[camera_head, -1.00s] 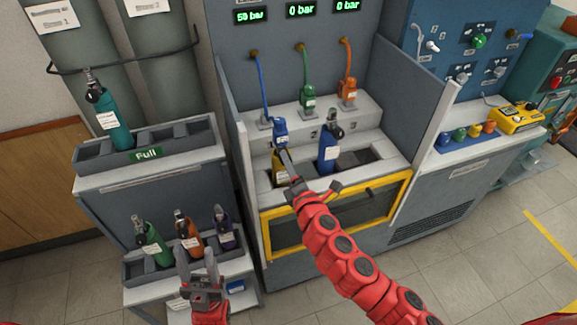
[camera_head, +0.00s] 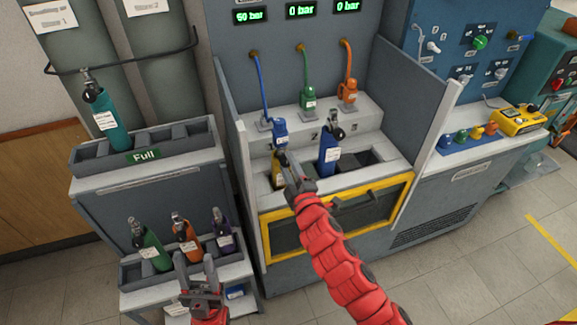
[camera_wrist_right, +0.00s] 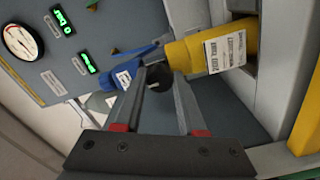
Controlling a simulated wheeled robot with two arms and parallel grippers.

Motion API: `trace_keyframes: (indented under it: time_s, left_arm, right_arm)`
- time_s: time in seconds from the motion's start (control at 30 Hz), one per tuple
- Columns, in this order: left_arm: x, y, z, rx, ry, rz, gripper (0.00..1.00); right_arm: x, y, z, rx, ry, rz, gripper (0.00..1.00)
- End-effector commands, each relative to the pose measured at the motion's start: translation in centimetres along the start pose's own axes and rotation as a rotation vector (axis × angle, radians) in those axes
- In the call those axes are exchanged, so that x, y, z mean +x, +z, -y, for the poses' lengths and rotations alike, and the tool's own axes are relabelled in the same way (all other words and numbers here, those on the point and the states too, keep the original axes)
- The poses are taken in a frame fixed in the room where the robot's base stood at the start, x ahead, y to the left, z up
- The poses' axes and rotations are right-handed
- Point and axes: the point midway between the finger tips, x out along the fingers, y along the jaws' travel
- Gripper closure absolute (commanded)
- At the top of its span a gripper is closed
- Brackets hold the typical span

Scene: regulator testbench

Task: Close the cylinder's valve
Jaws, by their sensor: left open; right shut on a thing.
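The yellow cylinder (camera_head: 277,181) stands in the left slot of the testbench, with a blue hose connector (camera_head: 280,132) at its top. It lies across the upper right of the right wrist view (camera_wrist_right: 230,50), with its black valve knob (camera_wrist_right: 159,77) between my fingertips. My right gripper (camera_head: 285,160) is shut on that knob; the fingers partly hide it in the head view. My left gripper (camera_head: 196,262) is open and empty, in front of the lower cylinder rack.
A blue cylinder (camera_head: 328,152) stands close right of the yellow one. Bench side walls (camera_head: 421,130) flank the slots; a yellow-framed door (camera_head: 338,222) is below. Green (camera_head: 150,246), orange (camera_head: 186,240) and purple (camera_head: 222,232) cylinders stand in the lower rack. A teal cylinder (camera_head: 108,115) is in the "Full" rack.

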Motion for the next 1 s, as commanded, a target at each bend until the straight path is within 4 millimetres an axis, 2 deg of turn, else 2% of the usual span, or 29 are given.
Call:
trace_keyframes:
  time_s: [0.63,0.67,0.7,0.8,1.0]
  left_arm:
    - [-0.10,0.01,0.00,0.000,0.000,0.000,0.50]
    - [-0.10,0.01,-0.01,0.000,0.000,0.000,0.50]
    - [-0.10,0.02,-0.01,0.000,0.000,0.000,0.50]
    - [-0.10,0.02,-0.01,0.000,0.000,0.000,0.50]
    - [-0.10,0.02,0.00,0.000,0.000,0.000,0.50]
  right_arm:
    - [-0.01,0.05,0.08,0.048,-0.002,0.001,1.00]
    - [-0.01,0.05,0.08,0.048,-0.002,0.001,0.55]
    - [-0.01,0.04,0.07,0.048,-0.002,0.001,0.48]
    - [-0.01,0.04,0.06,0.047,-0.001,0.001,0.30]
    - [0.00,0.03,0.04,0.047,-0.001,0.001,0.30]
